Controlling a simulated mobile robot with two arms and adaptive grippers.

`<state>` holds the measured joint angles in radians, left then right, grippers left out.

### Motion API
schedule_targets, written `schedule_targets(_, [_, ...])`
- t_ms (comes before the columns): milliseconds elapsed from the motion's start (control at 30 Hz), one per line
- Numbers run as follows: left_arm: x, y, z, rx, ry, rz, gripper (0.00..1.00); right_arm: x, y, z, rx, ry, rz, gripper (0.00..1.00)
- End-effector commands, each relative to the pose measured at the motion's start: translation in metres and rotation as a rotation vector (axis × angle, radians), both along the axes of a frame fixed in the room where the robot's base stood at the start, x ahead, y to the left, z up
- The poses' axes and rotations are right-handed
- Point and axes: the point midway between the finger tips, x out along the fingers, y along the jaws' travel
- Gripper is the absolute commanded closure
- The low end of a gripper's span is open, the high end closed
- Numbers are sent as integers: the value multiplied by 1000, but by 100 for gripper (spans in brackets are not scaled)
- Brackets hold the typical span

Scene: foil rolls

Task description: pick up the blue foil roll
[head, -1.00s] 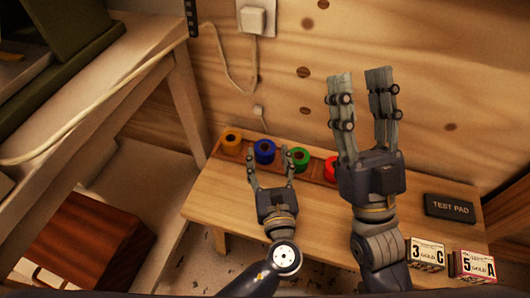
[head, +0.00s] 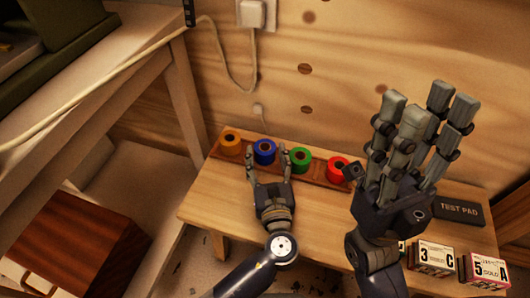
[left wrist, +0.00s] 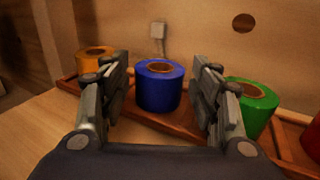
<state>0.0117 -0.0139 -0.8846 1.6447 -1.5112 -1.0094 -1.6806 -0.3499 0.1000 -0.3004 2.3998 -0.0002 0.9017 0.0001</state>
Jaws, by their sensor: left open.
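The blue foil roll (head: 264,153) stands upright on the wooden tray between the yellow and green rolls. In the left wrist view, the blue roll (left wrist: 158,92) is centred between the two fingers. My left gripper (head: 266,155) is open and empty, its fingers either side of the roll's near side; gaps show between roll and fingers in the wrist view (left wrist: 160,72). My right gripper (head: 427,106) is raised over the right of the table, its fingers spread and nothing seen between them.
A yellow roll (head: 230,144), green roll (head: 300,161) and red roll (head: 337,170) share the tray (head: 318,176).

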Motion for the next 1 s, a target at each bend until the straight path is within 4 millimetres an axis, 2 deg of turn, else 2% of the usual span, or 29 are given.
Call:
schedule_targets(200, [32, 4, -1, -1, -3, 1, 43, 0, 0, -13, 0, 1, 0, 60])
schedule_targets(500, [39, 5, 0, 0, -1, 0, 43, 0, 0, -13, -1, 2, 0, 60])
schedule_targets(533, [39, 5, 0, 0, -1, 0, 46, 0, 0, -13, -1, 2, 0, 60])
schedule_targets(700, [39, 5, 0, 0, -1, 0, 81, 0, 0, -13, -1, 2, 0, 60])
schedule_targets(1000, [38, 5, 1, -1, -2, 0, 81, 0, 0, -12, -1, 2, 0, 60])
